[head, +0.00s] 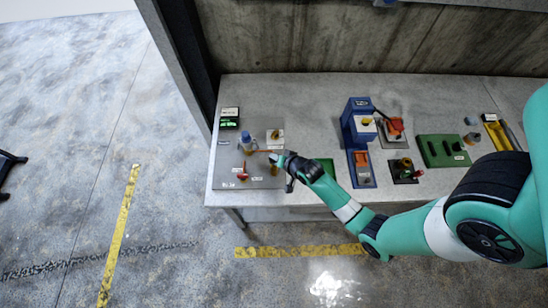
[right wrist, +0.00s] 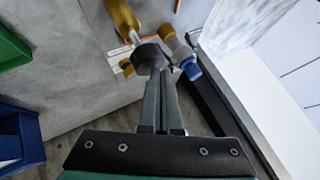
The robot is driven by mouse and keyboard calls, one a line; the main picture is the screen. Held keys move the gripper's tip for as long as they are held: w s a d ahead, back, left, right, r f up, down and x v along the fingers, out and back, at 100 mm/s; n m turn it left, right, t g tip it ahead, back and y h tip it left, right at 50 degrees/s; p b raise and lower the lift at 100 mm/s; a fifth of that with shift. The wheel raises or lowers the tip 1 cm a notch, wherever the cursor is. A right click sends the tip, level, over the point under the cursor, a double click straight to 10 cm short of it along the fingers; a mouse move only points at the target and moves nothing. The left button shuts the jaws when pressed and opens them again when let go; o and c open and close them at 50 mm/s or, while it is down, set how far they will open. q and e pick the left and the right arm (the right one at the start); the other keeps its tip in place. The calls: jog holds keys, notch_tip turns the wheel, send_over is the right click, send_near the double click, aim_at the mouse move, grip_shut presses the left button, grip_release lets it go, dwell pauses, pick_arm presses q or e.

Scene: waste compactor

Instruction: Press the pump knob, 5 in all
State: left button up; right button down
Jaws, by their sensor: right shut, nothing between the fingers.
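My right gripper (head: 277,159) reaches from the right over the grey panel on the bench. Its fingers are shut and empty; they also show in the right wrist view (right wrist: 155,78). A dark round knob (right wrist: 148,56) sits right at the fingertips there; I take it for the pump knob, and cannot tell whether they touch. In the head view the gripper largely hides this spot. My left gripper is not in view.
A blue machine (head: 354,125), a green block (head: 443,150) and a yellow tray (head: 497,135) stand further right.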

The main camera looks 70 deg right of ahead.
jog(key=shift+f+b, duration=1.45)
jog(key=shift+f, duration=0.4)
dwell(1.0)
jog(key=shift+r, duration=0.1)
jog(key=shift+r+p, duration=2.3)
jog(key=shift+p, duration=0.05)
jog(key=shift+r, duration=0.1)
notch_tip(320, 180, up, 5)
jog(key=p, duration=0.5)
dwell(1.3)
